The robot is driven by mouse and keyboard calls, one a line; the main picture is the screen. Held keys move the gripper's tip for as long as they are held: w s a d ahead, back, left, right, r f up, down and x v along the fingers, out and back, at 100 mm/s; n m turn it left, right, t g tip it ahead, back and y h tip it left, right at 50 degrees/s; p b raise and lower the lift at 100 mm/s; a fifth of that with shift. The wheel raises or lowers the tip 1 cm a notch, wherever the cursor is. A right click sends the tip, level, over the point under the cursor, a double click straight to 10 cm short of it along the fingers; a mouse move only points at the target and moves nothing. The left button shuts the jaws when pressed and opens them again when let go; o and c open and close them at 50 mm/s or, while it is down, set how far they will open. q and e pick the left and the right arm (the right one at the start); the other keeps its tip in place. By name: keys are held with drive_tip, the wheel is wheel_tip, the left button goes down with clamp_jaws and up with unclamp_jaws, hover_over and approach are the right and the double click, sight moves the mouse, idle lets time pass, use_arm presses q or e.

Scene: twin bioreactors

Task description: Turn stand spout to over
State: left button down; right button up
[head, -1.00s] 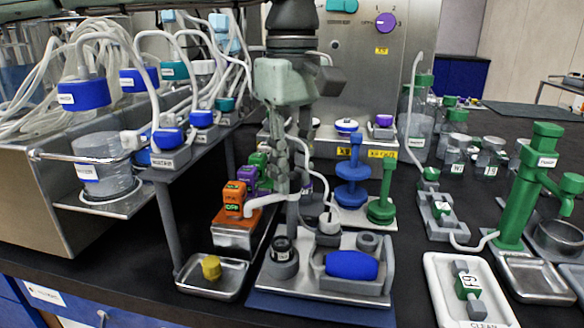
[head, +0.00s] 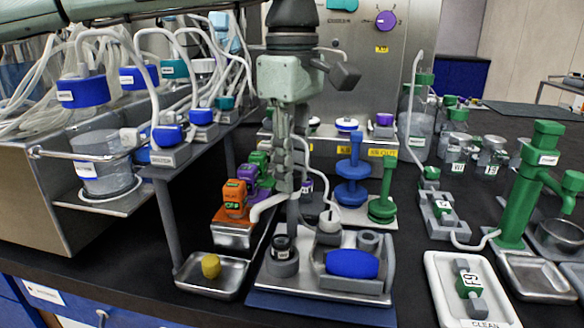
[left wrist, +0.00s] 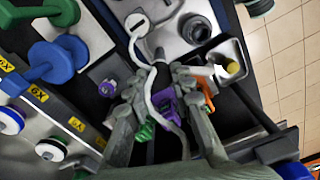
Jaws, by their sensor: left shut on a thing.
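The stand spout (head: 264,209) is a white bent arm near the top of a grey post (head: 292,222). The post rises from a round grey foot (head: 282,263) on a metal plate. The spout points left and towards the front, its tip between the orange block and the steel tray. My left gripper (head: 285,187) points down, its fingers closed at the spout's post end; it also shows in the left wrist view (left wrist: 158,76). The fingers hide the exact grip. My right gripper is not in view.
A steel tray (head: 238,284) with a yellow cap (head: 211,266) lies front left. Orange (head: 235,200) and purple (head: 248,174) clamps stand behind it. A blue bottle (head: 352,263) lies right of the post. A thin white tube (head: 306,155) runs close by the fingers.

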use_arm(q)
drive_tip(key=n, duration=0.4)
drive_tip(key=shift+b, duration=0.3)
drive_tip(key=shift+n, duration=1.5)
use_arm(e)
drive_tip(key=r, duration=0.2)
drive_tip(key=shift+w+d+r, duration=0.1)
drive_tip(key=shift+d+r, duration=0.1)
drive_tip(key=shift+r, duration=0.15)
use_arm(q)
drive_tip(key=c, duration=1.3)
unclamp_jaws()
